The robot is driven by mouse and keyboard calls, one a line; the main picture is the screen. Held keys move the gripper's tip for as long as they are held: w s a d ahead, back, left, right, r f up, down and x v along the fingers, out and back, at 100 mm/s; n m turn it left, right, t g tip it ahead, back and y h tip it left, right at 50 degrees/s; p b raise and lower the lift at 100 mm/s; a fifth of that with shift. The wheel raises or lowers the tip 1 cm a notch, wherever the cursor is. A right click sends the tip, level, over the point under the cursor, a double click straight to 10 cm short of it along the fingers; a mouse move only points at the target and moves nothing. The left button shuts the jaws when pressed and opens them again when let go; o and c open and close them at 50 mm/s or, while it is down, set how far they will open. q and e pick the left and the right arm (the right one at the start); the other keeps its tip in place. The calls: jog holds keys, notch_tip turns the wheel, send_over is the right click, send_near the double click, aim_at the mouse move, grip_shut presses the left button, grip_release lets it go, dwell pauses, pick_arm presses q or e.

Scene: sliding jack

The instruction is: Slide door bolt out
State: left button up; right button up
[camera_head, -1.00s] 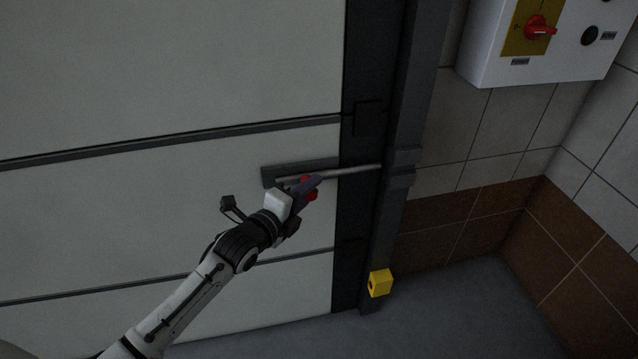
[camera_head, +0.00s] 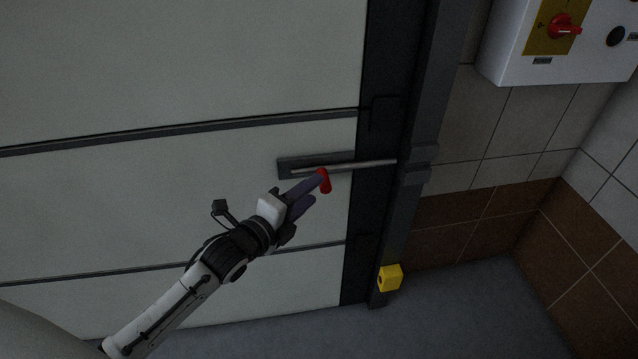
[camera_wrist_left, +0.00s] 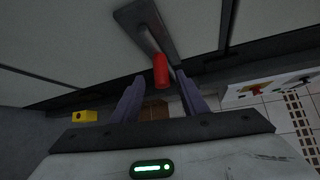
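The door bolt is a thin silver rod (camera_head: 375,163) on a dark plate (camera_head: 287,167) fixed to the pale door. The rod runs right across the dark door edge to the bracket (camera_head: 417,165) on the frame post. Its red handle (camera_head: 325,184) sticks out from the rod; it also shows in the left wrist view (camera_wrist_left: 161,71). My left gripper (camera_head: 317,189) is open and empty at the handle. In the left wrist view, its purple fingers (camera_wrist_left: 160,80) stand apart, with the handle between and just beyond their tips. My right gripper is out of view.
A white control box (camera_head: 555,60) with a red rotary switch hangs on the tiled wall at the upper right. A yellow block (camera_head: 390,278) sits low on the post. The floor (camera_head: 460,310) in front is clear.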

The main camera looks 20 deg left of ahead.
pick_arm(q)
jog(key=shift+v, duration=2.4)
jog(key=s+d+f+n+g, duration=0.3)
jog(key=s+d+f+n, duration=0.1)
jog(key=s+f+n, duration=0.6)
jog(key=s+d+f+n+g, duration=0.4)
jog(key=s+d+f+n, duration=0.1)
jog(key=s+f+n, duration=0.5)
jog(key=shift+s+d+f, duration=0.25)
jog(key=shift+s+f, duration=0.2)
jog(key=shift+s, duration=0.65)
